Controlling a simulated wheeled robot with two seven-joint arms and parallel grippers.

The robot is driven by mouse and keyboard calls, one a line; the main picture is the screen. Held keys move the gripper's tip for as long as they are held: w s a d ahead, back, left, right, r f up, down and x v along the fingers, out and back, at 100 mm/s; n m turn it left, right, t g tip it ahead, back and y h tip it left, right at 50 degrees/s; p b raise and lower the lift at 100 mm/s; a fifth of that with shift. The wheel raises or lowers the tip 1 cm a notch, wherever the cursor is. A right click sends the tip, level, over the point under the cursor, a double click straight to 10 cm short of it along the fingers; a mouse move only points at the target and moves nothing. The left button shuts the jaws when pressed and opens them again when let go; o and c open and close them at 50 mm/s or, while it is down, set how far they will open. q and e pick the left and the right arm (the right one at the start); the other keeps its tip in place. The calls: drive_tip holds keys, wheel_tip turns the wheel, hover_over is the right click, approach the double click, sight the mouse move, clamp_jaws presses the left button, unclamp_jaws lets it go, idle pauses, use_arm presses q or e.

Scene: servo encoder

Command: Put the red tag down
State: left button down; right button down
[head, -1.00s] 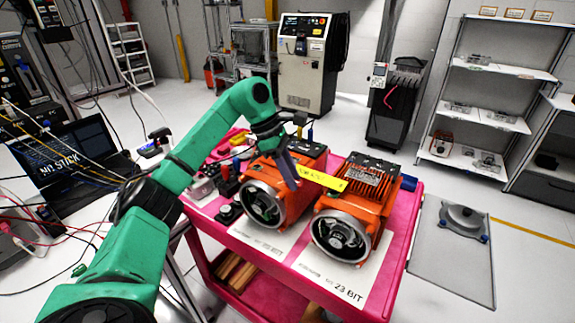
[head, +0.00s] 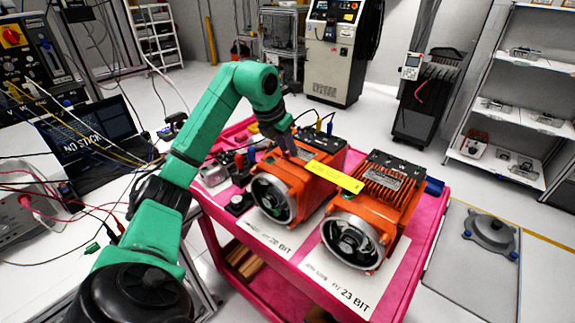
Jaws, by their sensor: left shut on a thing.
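My left gripper (head: 290,148) comes in from the left, angled down over the top of the left orange servo unit (head: 305,178). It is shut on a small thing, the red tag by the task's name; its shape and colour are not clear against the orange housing. A yellow strip (head: 337,177) reaches from the left unit's top toward the right orange servo unit (head: 385,190), just right of my fingers. I cannot tell whether the fingers touch the unit. My right gripper is not in view.
Both units stand on a pink cart (head: 408,270), on white sheets marked with bit counts. Small dark parts (head: 240,203) lie left of the left unit. A laptop (head: 95,140) and cables are at the left. The sheets' front area is clear.

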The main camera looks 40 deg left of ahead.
sight(291, 170)
use_arm(q)
wheel_tip(291, 170, down, 4)
drive_tip(key=shift+d+f, duration=0.1)
drive_tip(key=shift+f, duration=0.15)
drive_tip(key=shift+s+f, duration=0.1)
drive_tip(key=shift+f, duration=0.35)
drive_tip(key=c, duration=0.6)
unclamp_jaws()
drive_tip(key=b+v, duration=0.1)
drive_tip(key=v, duration=1.1)
